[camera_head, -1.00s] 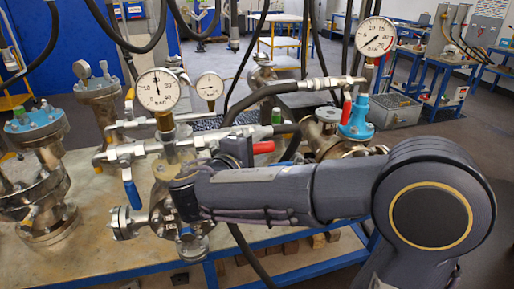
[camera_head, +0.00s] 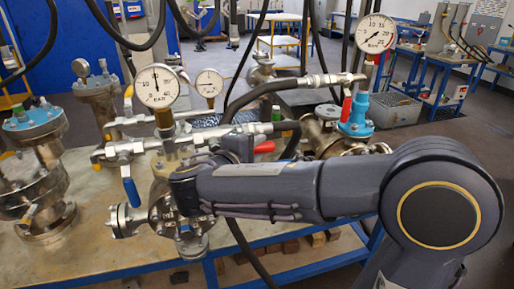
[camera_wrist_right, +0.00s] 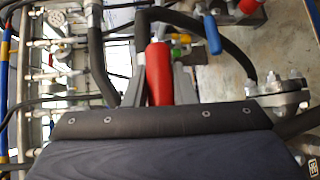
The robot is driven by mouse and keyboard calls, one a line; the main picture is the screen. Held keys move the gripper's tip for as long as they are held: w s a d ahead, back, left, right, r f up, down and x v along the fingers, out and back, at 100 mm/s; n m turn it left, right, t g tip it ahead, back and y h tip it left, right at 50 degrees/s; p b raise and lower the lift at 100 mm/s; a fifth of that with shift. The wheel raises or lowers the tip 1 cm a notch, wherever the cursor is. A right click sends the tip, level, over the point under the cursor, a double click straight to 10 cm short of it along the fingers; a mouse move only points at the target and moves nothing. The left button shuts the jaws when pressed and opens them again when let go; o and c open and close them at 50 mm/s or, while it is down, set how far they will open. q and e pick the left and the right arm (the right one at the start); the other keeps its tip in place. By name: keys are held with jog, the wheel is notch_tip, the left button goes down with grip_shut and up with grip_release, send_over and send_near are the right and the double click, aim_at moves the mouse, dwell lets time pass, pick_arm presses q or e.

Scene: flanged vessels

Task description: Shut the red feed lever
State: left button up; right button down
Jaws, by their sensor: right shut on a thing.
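A red lever (camera_head: 264,147) sticks out to the right by the pipework of the middle vessel (camera_head: 165,205), seen just above my right forearm. In the right wrist view a red handle (camera_wrist_right: 159,72) stands between the two grey fingers of my right gripper (camera_wrist_right: 161,82), which is shut on it. In the head view my right gripper (camera_head: 222,152) is mostly hidden behind its own wrist and arm. I cannot see the lever's pivot. My left gripper is not in view.
A blue lever (camera_head: 131,191) hangs at the middle vessel's left. A pressure gauge (camera_head: 158,87) stands above it. A second red handle (camera_head: 346,108) is beside the blue fitting (camera_head: 357,112) at right. Black hoses (camera_head: 262,93) cross close by. Another vessel (camera_head: 45,185) stands at left.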

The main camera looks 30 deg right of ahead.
notch_tip(320, 180, down, 2)
jog(key=shift+a+f+m+y+b, duration=0.1)
jog(key=shift+a+m+y+b, duration=0.05)
jog(key=shift+m+y+b, duration=0.7)
jog(key=w+a+f+m+y+b, duration=0.2)
jog(key=a+f+m+y+b, duration=0.4)
jog(key=y+b, duration=0.5)
jog(key=shift+a+t, duration=0.4)
jog(key=shift+a, duration=0.8)
jog(key=shift+y, duration=0.35)
jog(key=c, duration=1.2)
grip_release()
jog(key=shift+w, duration=0.1)
